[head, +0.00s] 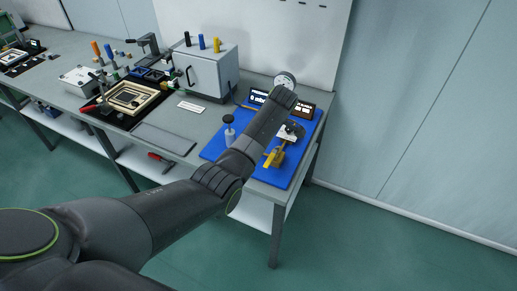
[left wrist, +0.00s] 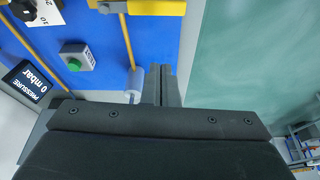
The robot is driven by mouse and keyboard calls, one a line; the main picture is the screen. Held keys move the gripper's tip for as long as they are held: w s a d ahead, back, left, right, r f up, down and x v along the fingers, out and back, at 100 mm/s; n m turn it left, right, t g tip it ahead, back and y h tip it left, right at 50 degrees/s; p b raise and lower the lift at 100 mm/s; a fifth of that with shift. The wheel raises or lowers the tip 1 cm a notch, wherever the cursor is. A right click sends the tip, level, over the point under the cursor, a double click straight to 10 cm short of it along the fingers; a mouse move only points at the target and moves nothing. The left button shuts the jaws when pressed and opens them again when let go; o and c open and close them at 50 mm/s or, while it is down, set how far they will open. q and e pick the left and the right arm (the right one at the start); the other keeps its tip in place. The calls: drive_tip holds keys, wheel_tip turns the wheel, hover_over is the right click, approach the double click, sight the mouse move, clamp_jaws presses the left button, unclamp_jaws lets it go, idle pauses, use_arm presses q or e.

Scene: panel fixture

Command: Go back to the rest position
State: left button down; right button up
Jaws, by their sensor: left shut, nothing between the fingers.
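My left arm reaches from the lower left over the blue panel board (head: 216,148) at the right end of the bench in the head view. Its gripper fingers are not clearly seen there. In the left wrist view my left gripper (left wrist: 161,70) is shut and empty, with its fingertips near the edge of the blue board (left wrist: 150,45). A green button (left wrist: 74,64), a yellow bar (left wrist: 155,7) and a display (left wrist: 28,82) reading "0 mbar" are close by. My right gripper is not in view.
The grey bench (head: 205,115) carries a white cabinet (head: 205,68), a framed fixture (head: 130,97) and a grey plate (head: 163,138) left of the board. A wall stands behind the bench. Green floor is clear in front and to the right.

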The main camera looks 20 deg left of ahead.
use_arm(q)
drive_tip(key=s+a+f+m+t+h, duration=0.1)
drive_tip(key=s+a+f+m, duration=0.3)
drive_tip(key=s, duration=0.5)
drive_tip(key=s+a+f+m+h, duration=0.1)
drive_tip(key=s+a+f+m, duration=0.15)
drive_tip(key=s+f, duration=0.45)
drive_tip(key=s+a+r+m+t, duration=0.15)
drive_tip(key=s+r+m, duration=0.25)
drive_tip(key=s, duration=0.9)
drive_tip(key=s+a+r+m+t, duration=0.1)
drive_tip(key=s+a+r+m, duration=0.3)
drive_tip(key=s, duration=0.9)
wheel_tip(320, 180, down, 26)
drive_tip(key=g+b, duration=0.2)
drive_tip(key=s+d+f+g+b, duration=0.1)
drive_tip(key=s+d+f, duration=0.1)
drive_tip(key=s+f, duration=1.3)
drive_tip(key=shift+f+h+b, duration=0.3)
drive_tip(key=shift+f+h, duration=0.1)
drive_tip(key=shift+f, duration=1.55)
drive_tip(key=shift+m, duration=0.25)
